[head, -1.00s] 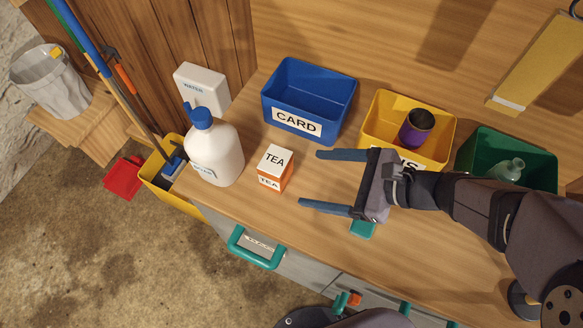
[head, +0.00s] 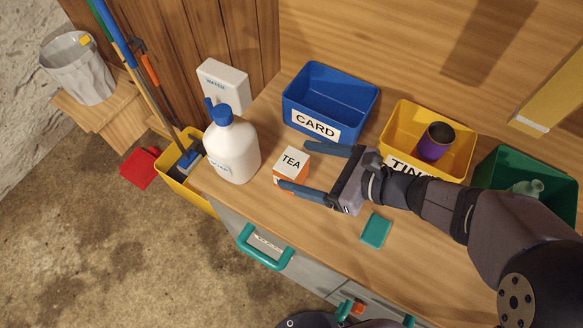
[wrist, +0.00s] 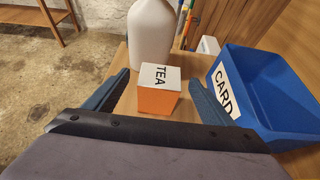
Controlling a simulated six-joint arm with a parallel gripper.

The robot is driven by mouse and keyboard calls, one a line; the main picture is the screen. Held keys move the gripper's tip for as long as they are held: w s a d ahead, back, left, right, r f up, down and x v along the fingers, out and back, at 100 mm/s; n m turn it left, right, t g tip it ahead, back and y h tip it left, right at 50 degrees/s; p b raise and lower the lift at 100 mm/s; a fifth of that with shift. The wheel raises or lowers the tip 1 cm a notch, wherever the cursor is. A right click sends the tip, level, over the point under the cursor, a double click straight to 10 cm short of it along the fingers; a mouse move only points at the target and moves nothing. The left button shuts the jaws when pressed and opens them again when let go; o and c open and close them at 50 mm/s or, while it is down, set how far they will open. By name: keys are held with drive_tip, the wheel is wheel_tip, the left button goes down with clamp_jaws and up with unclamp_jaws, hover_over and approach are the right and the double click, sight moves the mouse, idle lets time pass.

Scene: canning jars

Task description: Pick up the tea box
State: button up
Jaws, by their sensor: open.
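The tea box (head: 292,162) is a small orange box with a white top marked TEA, upright on the wooden worktop. In the wrist view the tea box (wrist: 158,92) stands ahead between my two finger lines, its orange face toward me. My gripper (head: 294,166) is open, its blue fingers reaching left toward the box. In the head view the near fingertip overlaps the box's lower front. In the wrist view my gripper (wrist: 158,90) has a finger on each side of the box, with gaps showing. Nothing is held.
A white jug with a blue cap (head: 231,146) stands close behind the tea box. The blue CARD bin (head: 316,124) is close to the far finger. A yellow bin (head: 458,152) holds a purple can (head: 435,143). A teal pad (head: 376,231) lies near my gripper.

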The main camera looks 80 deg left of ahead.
sight(293, 162)
drive_tip(key=shift+x, duration=1.9)
drive_tip(key=c, duration=1.1)
drive_tip(key=shift+r, duration=0.1)
drive_tip(key=shift+c, duration=0.2)
wheel_tip(293, 162, up, 10)
drive_tip(key=shift+p, duration=0.3)
